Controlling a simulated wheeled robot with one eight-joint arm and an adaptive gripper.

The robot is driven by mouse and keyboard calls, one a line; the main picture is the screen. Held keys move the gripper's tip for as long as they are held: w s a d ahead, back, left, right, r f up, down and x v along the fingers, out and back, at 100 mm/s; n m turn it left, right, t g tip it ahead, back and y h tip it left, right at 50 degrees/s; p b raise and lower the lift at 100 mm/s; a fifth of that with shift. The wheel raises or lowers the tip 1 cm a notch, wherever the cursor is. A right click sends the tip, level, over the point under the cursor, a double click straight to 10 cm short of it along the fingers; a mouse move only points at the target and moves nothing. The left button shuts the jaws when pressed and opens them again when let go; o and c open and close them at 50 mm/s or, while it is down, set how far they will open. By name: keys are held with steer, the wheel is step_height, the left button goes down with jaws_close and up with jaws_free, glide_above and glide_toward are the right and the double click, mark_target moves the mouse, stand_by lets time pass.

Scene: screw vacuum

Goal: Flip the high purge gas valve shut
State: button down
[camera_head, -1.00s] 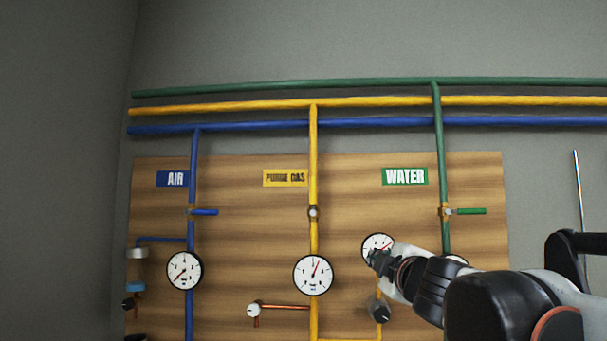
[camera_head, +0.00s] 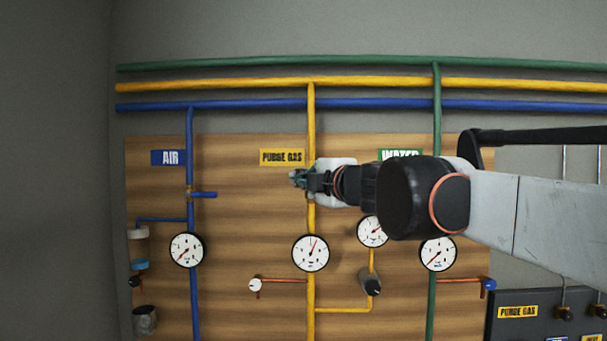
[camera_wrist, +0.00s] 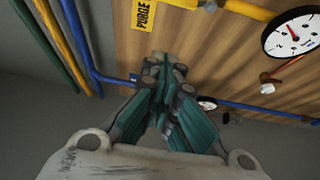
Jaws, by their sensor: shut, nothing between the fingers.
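My gripper (camera_head: 299,179) is shut and empty, in front of this pipe just below and right of the label. It covers the stretch where the high purge gas valve sits, so the valve and its handle are hidden in the head view. In the wrist view my shut fingers (camera_wrist: 165,80) point at the board, with the yellow pipe (camera_wrist: 245,9) at the top edge. I cannot tell whether the fingers touch the valve.
Gauges (camera_head: 311,253) hang below, with a small white knob (camera_head: 255,285) and a dark valve (camera_head: 371,283). A dark panel (camera_head: 540,315) stands at lower right.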

steer(key=shift+w+a, duration=0.1)
steer(key=w+p, duration=0.4)
steer(key=w, duration=0.5)
steer(key=shift+a, duration=0.3)
steer(key=shift+w+d+m, duration=0.1)
steer(key=shift+w+m, duration=0.05)
steer(key=shift+m, duration=0.15)
